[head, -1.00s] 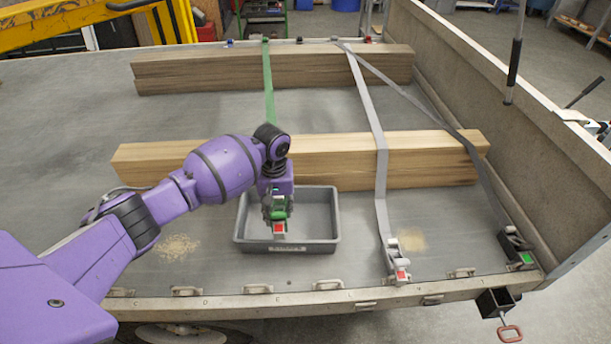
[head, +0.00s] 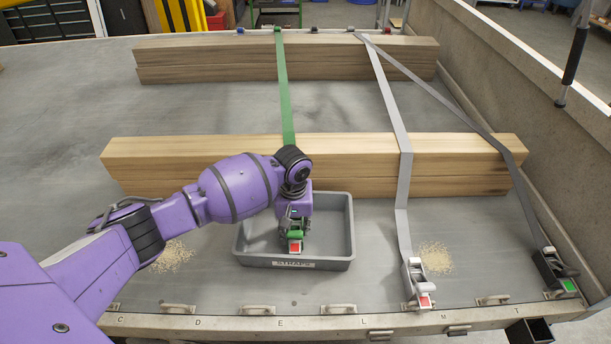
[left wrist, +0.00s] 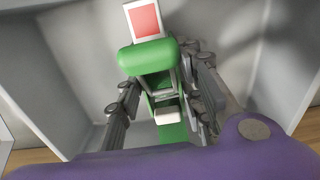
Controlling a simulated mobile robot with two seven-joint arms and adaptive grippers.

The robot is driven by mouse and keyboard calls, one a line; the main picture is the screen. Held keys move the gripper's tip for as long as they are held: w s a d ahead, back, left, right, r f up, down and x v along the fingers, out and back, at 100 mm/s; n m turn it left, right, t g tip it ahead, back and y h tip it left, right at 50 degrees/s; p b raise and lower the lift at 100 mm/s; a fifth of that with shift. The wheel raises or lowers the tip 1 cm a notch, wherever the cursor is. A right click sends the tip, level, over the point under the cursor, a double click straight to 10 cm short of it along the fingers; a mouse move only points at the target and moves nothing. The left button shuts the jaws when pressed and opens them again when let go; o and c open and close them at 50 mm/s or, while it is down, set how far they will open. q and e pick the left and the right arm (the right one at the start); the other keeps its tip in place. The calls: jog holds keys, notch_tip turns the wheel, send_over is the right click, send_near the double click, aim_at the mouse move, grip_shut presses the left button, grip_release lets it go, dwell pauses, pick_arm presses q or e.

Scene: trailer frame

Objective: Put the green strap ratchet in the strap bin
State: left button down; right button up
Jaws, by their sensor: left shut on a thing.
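The green strap ratchet (head: 295,237), with a red and white tag, is held in my left gripper (head: 294,222) over the grey strap bin (head: 344,250). In the left wrist view the ratchet (left wrist: 146,60) sits between the fingers of my left gripper (left wrist: 160,105), with grey bin walls (left wrist: 45,55) around it. I cannot tell whether it touches the bin floor. The green strap (head: 284,85) runs over the wooden beams behind the bin; my arm hides its lower end. My right gripper is not in view.
A grey strap with its ratchet (head: 416,283) stands right of the bin, and a dark ratchet (head: 555,270) lies farther right. Wooden beams (head: 400,165) lie close behind the bin. Sawdust piles (head: 435,257) lie on the deck. The trailer rail (head: 220,326) runs along the front.

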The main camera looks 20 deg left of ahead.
aim_at(296, 228)
pick_arm(q)
jog(key=shift+w+d+f, duration=0.15)
jog(key=shift+d, duration=0.05)
jog(key=c, duration=1.4)
grip_release()
jog(key=shift+o, duration=1)
jog(key=shift+a, duration=0.1)
notch_tip(296, 228, up, 12)
jog(key=p, duration=0.1)
jog(key=shift+r+p, duration=0.25)
jog(key=shift+p, duration=0.05)
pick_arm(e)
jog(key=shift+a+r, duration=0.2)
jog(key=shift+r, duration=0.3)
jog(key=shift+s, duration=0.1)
